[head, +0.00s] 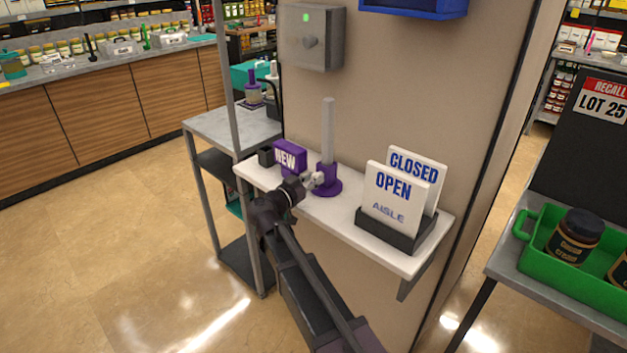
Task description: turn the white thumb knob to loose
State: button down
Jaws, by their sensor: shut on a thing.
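A purple stand (328,186) with a round foot and an upright pale post (328,130) stands on the white wall shelf. My gripper (309,183) reaches it from the lower left, at the left front side of its purple collar. The gripper is shut on the white thumb knob, a small pale piece (318,177) at the collar. The fingers cover much of the knob, so its turn angle cannot be told. The post stands upright.
Left of the stand are a purple NEW block (289,158) and a small black cup (265,156). Right of it, a black holder (398,238) carries OPEN and CLOSED signs. A grey metal rack post (231,80) rises close left of the shelf (340,212).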

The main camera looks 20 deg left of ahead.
jog(key=n, duration=1.4)
dwell(0.4)
jog(key=shift+c, duration=1.7)
grip_release()
jog(key=shift+f, duration=0.1)
jog(key=shift+a, duration=0.1)
jog(key=v, duration=1.2)
